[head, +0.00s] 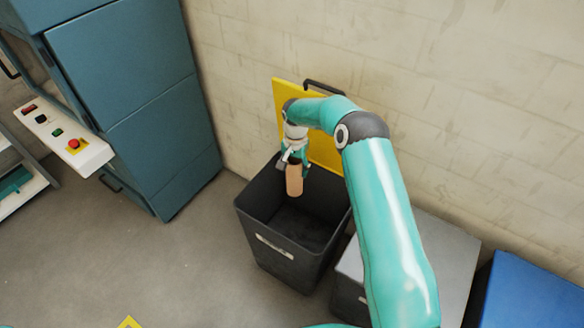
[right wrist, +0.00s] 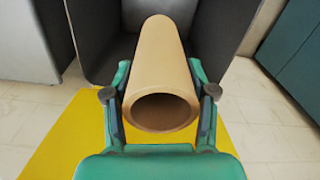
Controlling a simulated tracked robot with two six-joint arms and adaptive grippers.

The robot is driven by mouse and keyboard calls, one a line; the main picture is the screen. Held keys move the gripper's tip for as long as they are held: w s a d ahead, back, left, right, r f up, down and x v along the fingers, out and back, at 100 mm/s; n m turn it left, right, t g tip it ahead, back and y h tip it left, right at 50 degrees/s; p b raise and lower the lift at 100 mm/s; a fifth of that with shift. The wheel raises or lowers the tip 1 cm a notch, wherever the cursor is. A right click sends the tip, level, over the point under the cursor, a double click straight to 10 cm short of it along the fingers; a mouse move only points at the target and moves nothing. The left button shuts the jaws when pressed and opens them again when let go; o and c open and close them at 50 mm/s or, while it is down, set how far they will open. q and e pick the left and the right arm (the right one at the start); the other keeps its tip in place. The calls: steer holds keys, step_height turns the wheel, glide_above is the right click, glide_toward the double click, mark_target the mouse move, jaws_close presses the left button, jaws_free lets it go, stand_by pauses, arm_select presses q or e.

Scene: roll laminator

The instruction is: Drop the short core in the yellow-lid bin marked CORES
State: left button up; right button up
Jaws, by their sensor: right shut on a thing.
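The short core (head: 294,180) is a tan cardboard tube. My right gripper (head: 293,163) is shut on it and holds it upright over the open mouth of a dark grey bin (head: 262,247). The bin's yellow lid (head: 324,152) stands raised against the wall behind the arm. A pale label is on the bin's front, but its writing is too small to read. In the right wrist view the core (right wrist: 161,65) sits between the two fingers, with the bin's dark walls (right wrist: 108,40) beyond it. My left gripper is not in view.
A grey-topped bin (head: 440,255) stands right of the open bin, with a blue one (head: 535,292) farther right. A blue-green machine (head: 130,90) with a control panel (head: 62,138) is at left. The floor (head: 180,265) in front is mostly clear.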

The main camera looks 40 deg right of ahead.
steer(key=o, duration=1.3)
steer(key=shift+r, duration=0.1)
step_height(320, 180, up, 12)
steer(key=shift+f, duration=0.1)
stand_by(0.3)
